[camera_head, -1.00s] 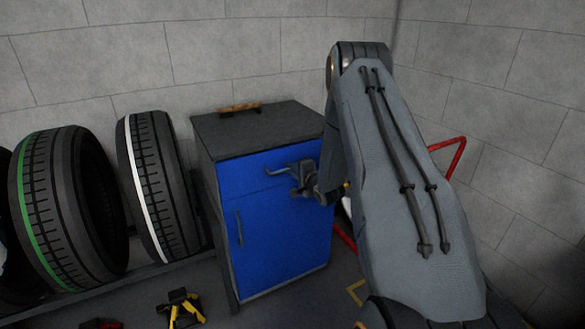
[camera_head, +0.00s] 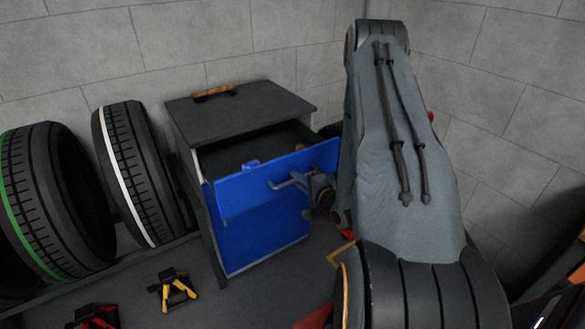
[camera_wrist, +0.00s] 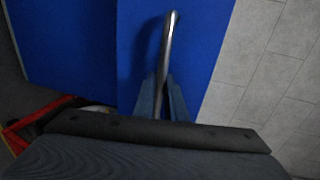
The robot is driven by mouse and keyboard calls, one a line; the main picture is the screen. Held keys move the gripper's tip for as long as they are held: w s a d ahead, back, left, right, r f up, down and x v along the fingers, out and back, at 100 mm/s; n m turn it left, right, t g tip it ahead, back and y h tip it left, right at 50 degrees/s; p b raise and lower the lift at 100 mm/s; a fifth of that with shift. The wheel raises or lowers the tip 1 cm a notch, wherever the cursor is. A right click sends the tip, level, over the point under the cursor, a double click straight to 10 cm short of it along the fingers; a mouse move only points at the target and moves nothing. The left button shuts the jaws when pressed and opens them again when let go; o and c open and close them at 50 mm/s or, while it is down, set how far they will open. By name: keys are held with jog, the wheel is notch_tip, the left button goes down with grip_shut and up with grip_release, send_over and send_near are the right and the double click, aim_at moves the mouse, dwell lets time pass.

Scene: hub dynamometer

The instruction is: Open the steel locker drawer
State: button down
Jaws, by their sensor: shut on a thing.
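The steel locker (camera_head: 240,112) has a dark grey top and a blue front. Its top drawer (camera_head: 240,196) is pulled out, with its blue front standing clear of the body and its dark inside showing. A blue item (camera_head: 251,165) and an orange item (camera_head: 300,147) show in the drawer. My gripper (camera_head: 300,183) is at the right part of the drawer front, shut on the drawer's handle. In the wrist view, the metal bar handle (camera_wrist: 169,40) runs between the two fingers of my gripper (camera_wrist: 162,98) against the blue front. The handle's gripped end is hidden.
A wooden-handled brush (camera_head: 214,91) lies on the locker top. Tyres (camera_head: 138,175) stand on a rack at the left. A yellow and black stand (camera_head: 174,290) and a red one (camera_head: 97,316) are on the floor in front. Grey block walls close the corner behind.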

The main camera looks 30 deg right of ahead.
jog(key=shift+s+a, duration=0.15)
jog(key=shift+s, duration=0.9)
jog(key=c, duration=2.1)
grip_release()
jog(key=shift+a, duration=0.1)
jog(key=b+v, duration=0.1)
jog(key=v, duration=0.6)
jog(key=shift+s+r, duration=0.1)
jog(key=shift+s, duration=0.3)
